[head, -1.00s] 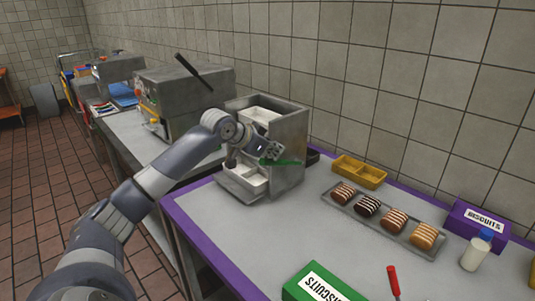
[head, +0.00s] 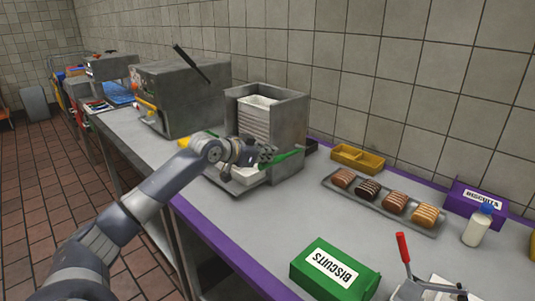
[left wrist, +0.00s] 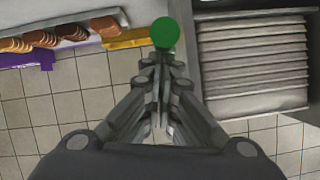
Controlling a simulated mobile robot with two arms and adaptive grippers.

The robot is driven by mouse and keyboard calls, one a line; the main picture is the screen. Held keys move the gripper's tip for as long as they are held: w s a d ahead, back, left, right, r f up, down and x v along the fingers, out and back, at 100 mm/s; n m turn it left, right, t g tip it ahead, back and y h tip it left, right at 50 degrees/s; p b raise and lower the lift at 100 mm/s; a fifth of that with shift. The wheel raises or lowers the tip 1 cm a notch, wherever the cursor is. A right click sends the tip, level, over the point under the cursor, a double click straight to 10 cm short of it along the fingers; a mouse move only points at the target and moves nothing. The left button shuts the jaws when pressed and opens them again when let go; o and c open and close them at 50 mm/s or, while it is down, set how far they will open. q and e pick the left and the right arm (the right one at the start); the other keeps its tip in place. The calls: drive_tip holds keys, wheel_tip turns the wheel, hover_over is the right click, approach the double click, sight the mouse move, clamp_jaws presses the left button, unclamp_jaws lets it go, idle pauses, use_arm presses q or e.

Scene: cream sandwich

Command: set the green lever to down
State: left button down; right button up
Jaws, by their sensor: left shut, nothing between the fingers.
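The green lever (head: 287,157) sticks out from the right side of a grey box-shaped machine (head: 291,125) in the head view. It slopes slightly, its right end higher. My left gripper (head: 267,154) is shut and empty at the lever's left part, in front of the machine. In the left wrist view the lever's round green end (left wrist: 165,32) shows just beyond my shut fingertips (left wrist: 163,58). I cannot tell whether they touch. The gripper hides part of the machine's lower front and the lever's left end.
A tray (head: 330,186) of several striped cakes and a yellow container (head: 358,158) stand right of the machine. A green biscuit box (head: 332,272), a purple box (head: 477,204), a bottle (head: 478,228) and a red-handled device (head: 404,250) are nearer. The counter's middle is clear.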

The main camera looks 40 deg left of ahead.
use_arm(q)
drive_tip(key=shift+r+p, duration=0.4)
drive_tip(key=shift+p, duration=0.05)
drive_tip(key=r+v, duration=0.1)
drive_tip(key=v, duration=1)
drive_tip(key=shift+w+d+r+p, duration=0.25)
drive_tip(key=shift+w+d+p, duration=0.05)
drive_tip(key=shift+d+p, duration=0.1)
use_arm(e)
drive_tip(key=shift+s+r, duration=0.55)
drive_tip(key=shift+r, duration=0.3)
